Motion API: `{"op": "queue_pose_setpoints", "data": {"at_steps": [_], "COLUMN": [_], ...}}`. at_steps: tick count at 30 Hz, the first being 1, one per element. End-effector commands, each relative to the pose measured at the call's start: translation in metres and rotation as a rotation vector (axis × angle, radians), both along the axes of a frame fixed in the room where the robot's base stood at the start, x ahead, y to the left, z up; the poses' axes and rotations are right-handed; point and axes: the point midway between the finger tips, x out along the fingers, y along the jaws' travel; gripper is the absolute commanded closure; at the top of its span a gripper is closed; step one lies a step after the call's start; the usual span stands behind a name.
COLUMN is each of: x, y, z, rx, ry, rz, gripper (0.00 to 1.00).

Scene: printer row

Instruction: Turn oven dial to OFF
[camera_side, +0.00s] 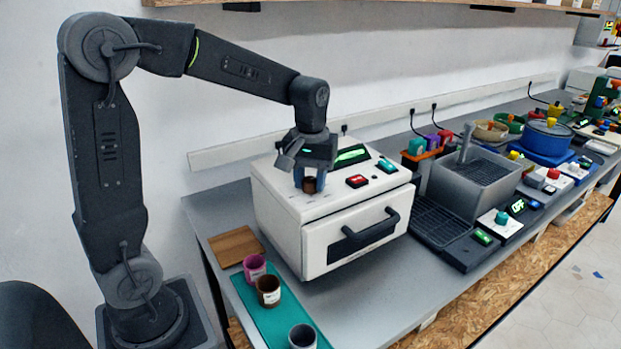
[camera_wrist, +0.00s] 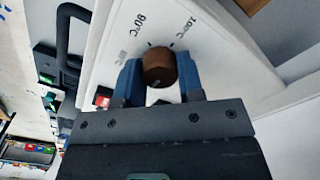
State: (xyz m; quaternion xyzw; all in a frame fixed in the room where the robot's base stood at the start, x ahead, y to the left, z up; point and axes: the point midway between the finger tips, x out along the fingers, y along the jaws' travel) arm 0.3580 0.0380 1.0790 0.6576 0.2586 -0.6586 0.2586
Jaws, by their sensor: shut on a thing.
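The oven (camera_side: 285,210) is a white box with a black front handle (camera_side: 368,235), standing on the grey bench. Its brown round dial (camera_wrist: 160,68) sits on the top face, with temperature marks such as 90°C printed around it in the wrist view. My gripper (camera_wrist: 160,80) points down over the dial, its blue fingers on either side, shut on it. In the side view the dial (camera_side: 310,185) shows between the fingertips. A small pointer mark shows on the dial; which label it points to is unclear, and I cannot make out an OFF label.
A red button (camera_side: 357,181), a teal button (camera_side: 387,165) and a green display (camera_side: 351,156) are on the oven top. Cups stand on a teal mat (camera_side: 247,296) at the front left, near a wooden board (camera_side: 235,245). A sink (camera_side: 474,180) stands to the right.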

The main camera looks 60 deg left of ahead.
Motion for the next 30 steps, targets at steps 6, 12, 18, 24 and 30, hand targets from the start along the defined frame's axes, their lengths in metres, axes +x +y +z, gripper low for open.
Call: {"op": "queue_pose_setpoints", "data": {"at_steps": [6, 12, 18, 24, 30], "x": [0.0008, 0.0009, 0.0009, 0.0007, 0.0004], "y": [0.0, 0.0001, 0.0002, 0.0003, 0.0002], "z": [0.0016, 0.0017, 0.0018, 0.0014, 0.0006], "rx": [0.001, 0.001, 0.001, 0.001, 0.001], "ry": [-0.005, -0.006, -0.006, -0.005, -0.002], "rz": [0.045, 0.054, 0.054, 0.053, 0.052], "gripper": [0.89, 0.89, 0.89, 0.5, 0.4]}}
